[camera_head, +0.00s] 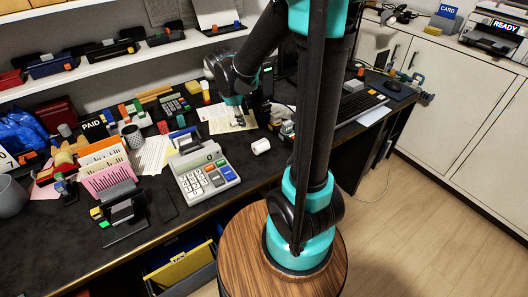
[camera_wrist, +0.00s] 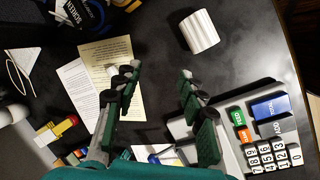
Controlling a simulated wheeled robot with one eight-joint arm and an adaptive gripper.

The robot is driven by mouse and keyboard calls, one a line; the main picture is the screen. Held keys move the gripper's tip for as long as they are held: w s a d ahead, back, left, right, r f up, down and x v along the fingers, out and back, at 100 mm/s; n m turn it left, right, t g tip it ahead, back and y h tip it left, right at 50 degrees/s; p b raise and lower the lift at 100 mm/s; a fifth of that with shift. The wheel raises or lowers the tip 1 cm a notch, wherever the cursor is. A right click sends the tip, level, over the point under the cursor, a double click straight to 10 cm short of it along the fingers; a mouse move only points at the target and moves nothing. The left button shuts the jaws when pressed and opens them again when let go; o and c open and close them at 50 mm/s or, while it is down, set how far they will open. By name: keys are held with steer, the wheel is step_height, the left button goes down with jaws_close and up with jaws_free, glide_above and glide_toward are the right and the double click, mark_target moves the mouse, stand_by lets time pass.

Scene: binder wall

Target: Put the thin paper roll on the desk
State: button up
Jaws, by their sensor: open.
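A short white paper roll (camera_head: 261,146) lies on its side on the dark desk (camera_head: 32,245), right of the big calculator. It also shows in the wrist view (camera_wrist: 200,31), beyond and right of my fingertips, with a ridged-looking side. I cannot tell whether it is the thin one. My gripper (camera_wrist: 158,72) is open, with nothing between its fingers. In the head view my gripper (camera_head: 241,117) hangs over the desk behind the roll, apart from it. A small pale object (camera_wrist: 108,97) shows beside the left finger; I cannot tell what it is.
A large calculator (camera_head: 206,172) stands left of the roll. Printed sheets (camera_wrist: 118,75) lie below my gripper. A pink file basket (camera_head: 104,178), a mesh cup (camera_head: 134,137) and a stapler-like black device (camera_head: 122,216) crowd the left. A keyboard (camera_head: 357,107) lies right. Bare desk surrounds the roll.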

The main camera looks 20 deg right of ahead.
steer(key=s+d+f+m+y, duration=0.1)
steer(key=s+m, duration=0.3)
steer(key=s, duration=0.1)
steer(key=s+d+f+m+t+y, duration=0.1)
steer(key=s+f+m, duration=0.1)
steer(key=s+m, duration=0.2)
steer(key=s+d+f+m+t, duration=0.1)
steer(key=s+m, duration=0.3)
steer(key=s, duration=0.4)
steer(key=shift+d+f+m+y, duration=0.25)
steer(key=shift+f+m+y, duration=0.1)
steer(key=shift+m+y, duration=0.05)
